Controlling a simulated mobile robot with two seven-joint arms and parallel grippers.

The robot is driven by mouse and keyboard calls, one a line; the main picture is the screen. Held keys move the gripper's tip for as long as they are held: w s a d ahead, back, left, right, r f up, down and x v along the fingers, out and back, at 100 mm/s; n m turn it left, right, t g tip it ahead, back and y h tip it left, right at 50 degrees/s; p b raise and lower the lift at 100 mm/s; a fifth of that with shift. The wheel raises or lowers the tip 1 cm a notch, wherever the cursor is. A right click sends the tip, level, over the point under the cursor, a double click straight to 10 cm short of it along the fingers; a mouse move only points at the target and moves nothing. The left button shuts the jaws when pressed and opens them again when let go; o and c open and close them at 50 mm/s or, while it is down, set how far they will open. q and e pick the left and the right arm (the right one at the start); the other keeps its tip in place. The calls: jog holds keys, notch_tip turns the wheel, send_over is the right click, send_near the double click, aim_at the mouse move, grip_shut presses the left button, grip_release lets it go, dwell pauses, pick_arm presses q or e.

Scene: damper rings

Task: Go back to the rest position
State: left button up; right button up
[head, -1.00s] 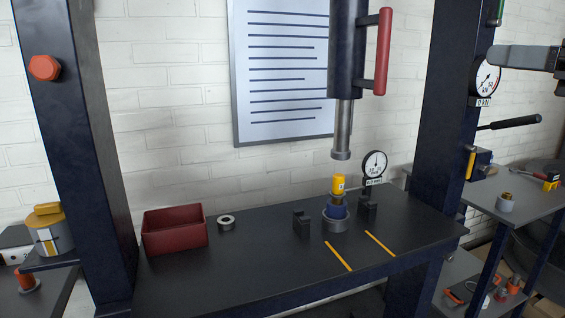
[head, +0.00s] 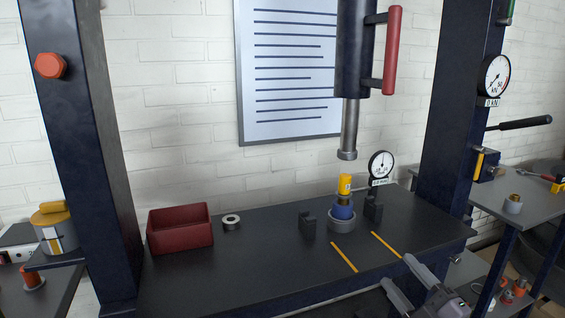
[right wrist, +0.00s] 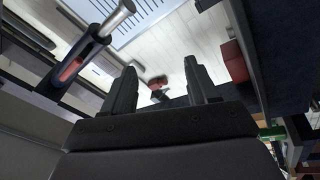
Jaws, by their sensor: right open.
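My right gripper (head: 408,283) is at the bottom right of the head view, in front of the press table's front edge. Its two fingers are apart with nothing between them, and the right wrist view also shows the open fingers (right wrist: 158,88). My left gripper is not in view. On the press table (head: 270,262), a blue part with a yellow top (head: 344,196) stands in a grey ring-shaped base (head: 341,225) between two dark blocks. The press ram (head: 348,135) hangs above it, apart from it.
A red bin (head: 180,240) and a loose grey ring (head: 231,222) are on the table's left. A small dial gauge (head: 381,164) stands behind the blocks. Dark posts (head: 75,150) flank the table. A side shelf (head: 490,200) with parts and tools is at the right.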

jog(key=s+a+f+m+g+h, duration=0.1)
jog(key=s+f+m+g+h, duration=0.2)
jog(key=s+f+m, duration=0.4)
jog(key=s+a+f+m+g+h, duration=0.1)
jog(key=s+f+m+g+h, duration=0.2)
jog(key=s+f, duration=1.3)
notch_tip(320, 180, down, 4)
jog(key=m+g, duration=0.2)
jog(key=m, duration=0.3)
jog(key=shift+g+h, duration=0.3)
